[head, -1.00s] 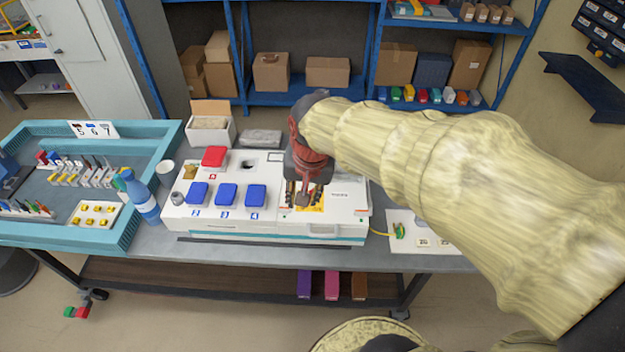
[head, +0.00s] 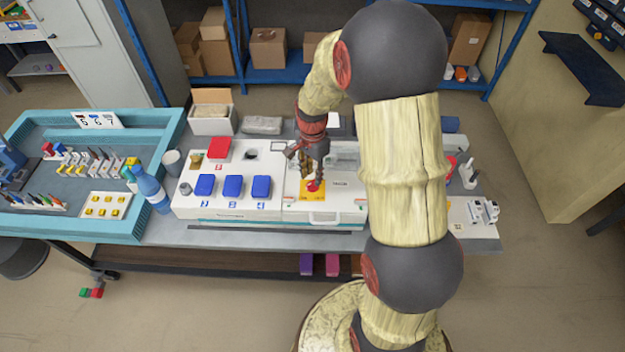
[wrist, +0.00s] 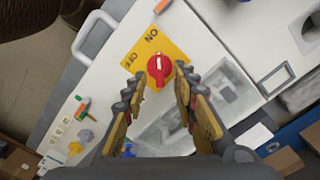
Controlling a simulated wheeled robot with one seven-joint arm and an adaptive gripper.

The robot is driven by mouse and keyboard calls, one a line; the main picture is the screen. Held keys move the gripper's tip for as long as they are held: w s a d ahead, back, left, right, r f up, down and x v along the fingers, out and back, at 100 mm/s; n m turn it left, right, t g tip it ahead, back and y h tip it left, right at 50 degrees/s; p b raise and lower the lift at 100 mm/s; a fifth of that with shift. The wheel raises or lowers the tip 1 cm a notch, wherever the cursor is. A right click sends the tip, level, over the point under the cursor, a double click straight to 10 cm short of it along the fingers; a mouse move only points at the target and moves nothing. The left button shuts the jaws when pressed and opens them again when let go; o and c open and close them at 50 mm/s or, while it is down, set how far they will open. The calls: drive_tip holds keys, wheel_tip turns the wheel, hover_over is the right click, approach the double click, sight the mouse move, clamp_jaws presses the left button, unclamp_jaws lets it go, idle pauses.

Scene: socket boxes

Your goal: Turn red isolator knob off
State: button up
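The red isolator knob (wrist: 159,69) sits on a yellow plate (wrist: 183,32) lettered ON and OFF. Its white mark points roughly toward the ON lettering in the wrist view. In the head view the knob (head: 313,186) is at the front of the white socket box (head: 270,211), right of the blue covers. My gripper (wrist: 158,78) is open, with one finger on each side of the knob in the wrist view. In the head view my gripper (head: 314,178) points down just above the knob. I cannot tell whether the fingers touch it.
Three blue covers (head: 232,187) and a red cover (head: 218,149) sit left of the knob. A white handle (head: 324,218) projects in front of the knob. My arm hides the box's right side.

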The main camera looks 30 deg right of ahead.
sight(313, 182)
drive_tip(key=shift+f, duration=1.6)
drive_tip(key=shift+c, duration=0.7)
clamp_jaws()
